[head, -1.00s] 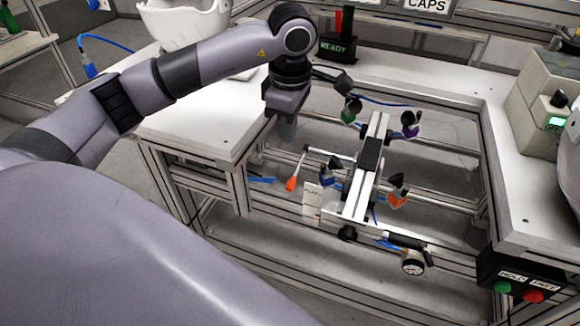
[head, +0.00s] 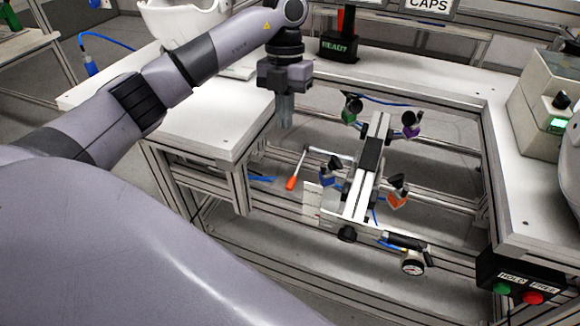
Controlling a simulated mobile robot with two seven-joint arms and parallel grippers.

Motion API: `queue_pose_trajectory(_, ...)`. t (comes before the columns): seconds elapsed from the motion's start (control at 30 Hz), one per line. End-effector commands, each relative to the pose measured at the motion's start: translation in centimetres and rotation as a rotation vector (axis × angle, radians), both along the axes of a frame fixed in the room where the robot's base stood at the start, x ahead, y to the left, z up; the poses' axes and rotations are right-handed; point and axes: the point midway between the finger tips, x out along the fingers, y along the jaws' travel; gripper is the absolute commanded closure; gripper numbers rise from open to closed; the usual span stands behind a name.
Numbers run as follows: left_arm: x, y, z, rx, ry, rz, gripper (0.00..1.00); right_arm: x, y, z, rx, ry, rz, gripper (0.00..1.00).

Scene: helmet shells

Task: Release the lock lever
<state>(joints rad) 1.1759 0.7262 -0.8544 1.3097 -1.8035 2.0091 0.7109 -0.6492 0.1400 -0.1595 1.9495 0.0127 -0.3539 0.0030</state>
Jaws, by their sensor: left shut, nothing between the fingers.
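The lock lever, a thin metal rod with an orange grip (head: 291,183), sticks out to the left of the fixture in the middle of the head view. Its rod slants up and right from the grip. The fixture (head: 366,170) is a light rail with a dark pad and several coloured suction-cup arms. My left gripper (head: 285,122) points down, shut and empty, above and slightly left of the lever grip, apart from it. My right gripper is not in view.
A white table (head: 200,130) stands at the left with a white helmet shell (head: 185,22) on it. A READY box (head: 338,46) stands behind. A HOLD and FREE button box (head: 520,283) is at the lower right. A gauge (head: 412,264) hangs at the fixture's front.

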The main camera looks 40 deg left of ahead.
Motion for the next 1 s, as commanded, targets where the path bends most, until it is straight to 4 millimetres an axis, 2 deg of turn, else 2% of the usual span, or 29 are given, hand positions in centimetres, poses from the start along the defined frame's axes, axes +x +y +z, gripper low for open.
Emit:
queue_pose_trajectory(0.33,0.0,0.0,0.0,0.0,0.003,0.009,1.0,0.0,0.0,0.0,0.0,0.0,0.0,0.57)
queue_pose_trajectory(0.47,-0.1,-0.1,-0.6,0.0,0.005,0.008,1.0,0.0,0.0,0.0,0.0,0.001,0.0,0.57)
queue_pose_trajectory(0.63,-0.6,-0.3,-3.0,0.002,0.008,0.007,1.0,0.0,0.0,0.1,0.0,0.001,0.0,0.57)
queue_pose_trajectory(1.0,-1.7,-1.3,-10.5,-0.001,0.006,0.009,1.0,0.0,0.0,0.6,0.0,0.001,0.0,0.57)
